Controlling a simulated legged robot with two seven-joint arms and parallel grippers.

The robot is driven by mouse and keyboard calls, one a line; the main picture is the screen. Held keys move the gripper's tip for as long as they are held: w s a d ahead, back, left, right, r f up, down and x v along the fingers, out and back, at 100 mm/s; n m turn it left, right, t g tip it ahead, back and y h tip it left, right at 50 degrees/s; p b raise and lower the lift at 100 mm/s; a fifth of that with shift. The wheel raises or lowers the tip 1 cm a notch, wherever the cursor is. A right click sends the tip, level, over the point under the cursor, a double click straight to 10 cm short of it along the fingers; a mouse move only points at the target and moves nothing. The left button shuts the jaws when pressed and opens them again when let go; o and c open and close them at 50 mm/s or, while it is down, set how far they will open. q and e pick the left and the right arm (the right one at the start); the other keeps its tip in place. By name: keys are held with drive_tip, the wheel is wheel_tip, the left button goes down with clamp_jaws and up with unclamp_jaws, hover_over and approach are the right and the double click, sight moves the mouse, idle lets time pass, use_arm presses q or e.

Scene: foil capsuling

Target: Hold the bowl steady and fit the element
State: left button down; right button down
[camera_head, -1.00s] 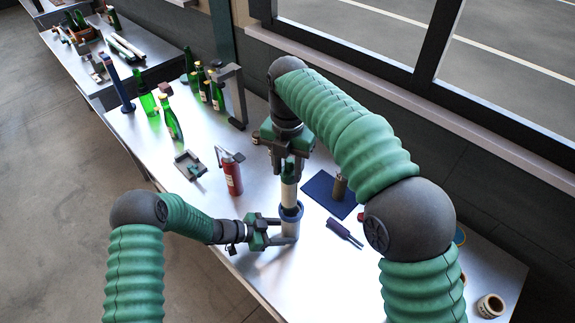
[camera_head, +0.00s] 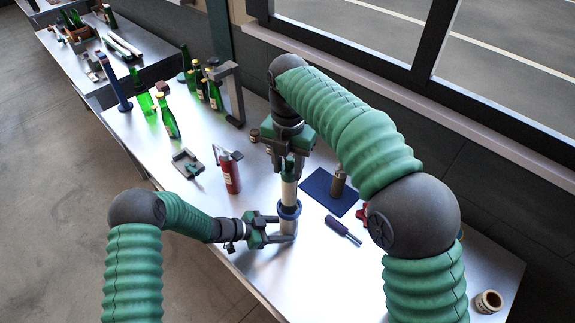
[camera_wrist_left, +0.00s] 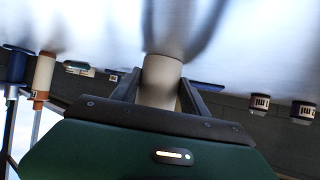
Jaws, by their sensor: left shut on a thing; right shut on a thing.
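A grey cylinder (camera_head: 288,227) with a blue collar (camera_head: 289,211) around its top stands upright on the table; nothing clearly bowl-shaped shows. My left gripper (camera_head: 285,238) is shut on the grey cylinder from the left, low down. In the left wrist view the pale cylinder (camera_wrist_left: 161,78) sits between its two fingers. A white tube-like element (camera_head: 289,192) stands upright with its lower end at or inside the blue collar; how deep I cannot tell. My right gripper (camera_head: 290,165) is above it, shut on its dark green upper part.
A blue mat (camera_head: 326,190) with a brownish cylinder (camera_head: 338,183) and a purple-handled tool (camera_head: 343,229) lie right. Green bottles (camera_head: 169,121) and a grey frame (camera_head: 232,95) stand farther back. A tape roll (camera_head: 489,302) is front right.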

sight(288, 203)
drive_tip(key=shift+f, duration=7.45)
